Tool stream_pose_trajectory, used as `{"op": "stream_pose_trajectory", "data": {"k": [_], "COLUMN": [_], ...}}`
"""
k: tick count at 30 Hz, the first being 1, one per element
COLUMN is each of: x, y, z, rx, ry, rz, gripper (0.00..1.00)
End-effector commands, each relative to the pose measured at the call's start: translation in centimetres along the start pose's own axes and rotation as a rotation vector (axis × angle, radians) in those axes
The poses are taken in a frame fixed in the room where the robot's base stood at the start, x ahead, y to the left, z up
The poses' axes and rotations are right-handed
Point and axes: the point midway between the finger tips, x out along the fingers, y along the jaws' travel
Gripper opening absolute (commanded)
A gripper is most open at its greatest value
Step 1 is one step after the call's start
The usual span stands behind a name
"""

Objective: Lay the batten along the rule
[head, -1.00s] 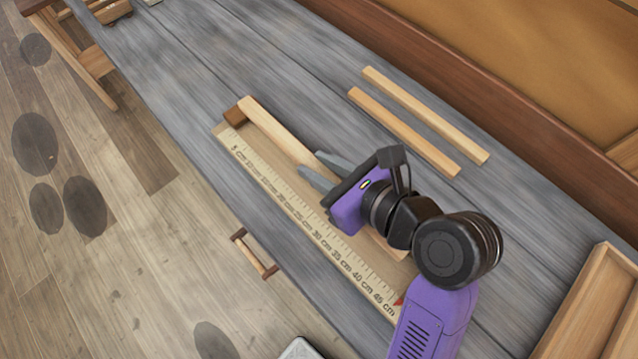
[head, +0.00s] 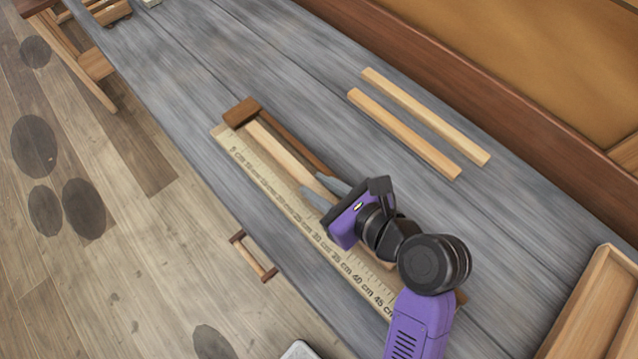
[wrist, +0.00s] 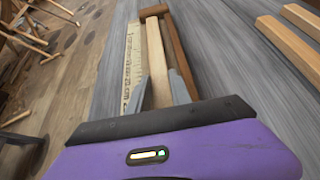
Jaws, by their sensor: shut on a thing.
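The pale batten (head: 275,148) lies lengthwise between the rule's printed scale and its brown fence, roughly parallel to both. The rule (head: 262,178) is a pale board with centimetre marks along the bench's front edge. A brown stop block (head: 242,112) stands at its far-left end, close to the batten's end; I cannot tell whether they touch. My gripper (head: 325,189) is shut on the batten, one finger on each side. In the wrist view the batten (wrist: 156,62) runs away from my fingers, with the scale (wrist: 132,62) left and fence (wrist: 178,52) right. My gripper hides the batten's near part.
Two loose pale strips (head: 405,134) (head: 425,117) lie on the grey bench behind the rule. A wooden tray (head: 590,300) is at the lower right. A drawer handle (head: 253,257) sticks out in front. The bench left of the stop is mostly clear.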

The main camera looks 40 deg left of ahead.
Motion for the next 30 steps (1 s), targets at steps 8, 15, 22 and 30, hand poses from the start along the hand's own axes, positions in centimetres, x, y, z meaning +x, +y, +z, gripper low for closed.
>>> {"op": "stream_pose_trajectory", "data": {"k": [8, 15, 22, 30], "x": [0.0, -0.8, -5.0, -10.0], "y": [0.0, -0.1, -0.2, -0.1], "z": [-0.1, 0.2, 0.2, 0.2], "rx": [0.000, 0.001, 0.001, 0.001], "ry": [0.000, 0.000, -0.001, -0.001], "rz": [0.000, -0.003, -0.005, -0.003], "gripper": [0.34, 0.34, 0.34, 0.34]}}
